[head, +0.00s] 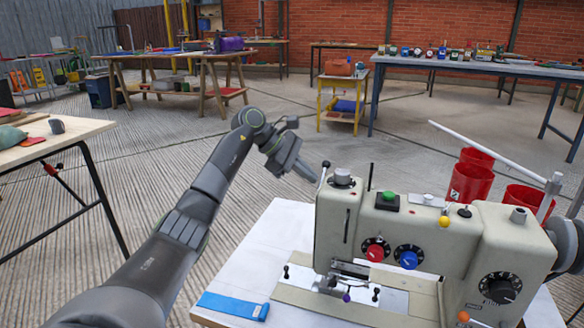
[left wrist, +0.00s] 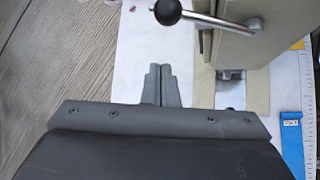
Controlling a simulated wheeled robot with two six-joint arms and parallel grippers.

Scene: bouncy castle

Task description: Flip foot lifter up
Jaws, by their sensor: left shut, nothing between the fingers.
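The cream sewing machine (head: 400,235) stands on a white table at the lower right. A metal lever with a black ball knob (head: 326,164), apparently the foot lifter, sits at the left end of its head. In the left wrist view the black knob (left wrist: 167,11) and its metal arm (left wrist: 215,21) show at the top, just beyond my fingertips. My left gripper (head: 308,174) is shut and empty, close to the left of the knob. A gap shows between the fingertips and the knob in the left wrist view (left wrist: 160,67). My right gripper is out of view.
A blue labelled piece (head: 233,306) lies on the white tabletop (head: 262,262) near its front left. Red bins (head: 470,180) stand behind the machine. A wooden-topped table (head: 45,140) is at the far left. Open floor lies between the tables.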

